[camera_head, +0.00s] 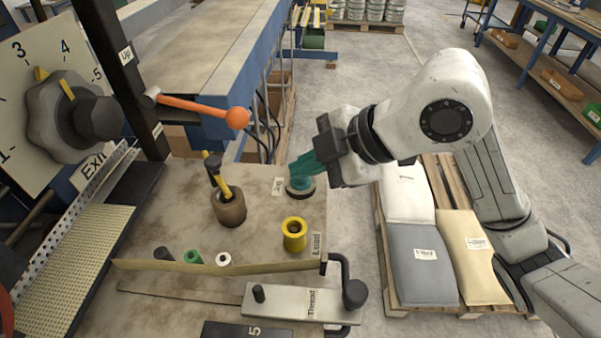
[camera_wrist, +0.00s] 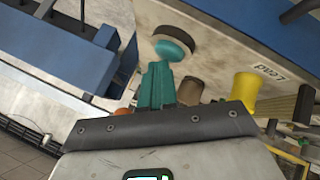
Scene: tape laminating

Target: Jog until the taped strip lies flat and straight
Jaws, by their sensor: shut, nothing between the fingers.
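My gripper (camera_head: 301,166) is shut and empty. Its teal fingers point down at a round teal button (camera_head: 301,183) on a dark base, beside a small label on the bench. The fingertips overlap the button in the head view; I cannot tell whether they touch it. A long tan strip (camera_head: 215,267) runs across the bench front, and a thin brown strip (camera_head: 180,294) leads to the "Thread" plate (camera_head: 285,302). I cannot tell which is taped.
A yellow spool (camera_head: 294,234) stands near the "Load" label, and a brown pot (camera_head: 229,207) holds tools. An orange-knobbed lever (camera_head: 200,109) marked "Up" juts over the bench. A large dial (camera_head: 73,115) is at left. Sacks (camera_head: 421,262) lie on a pallet at right.

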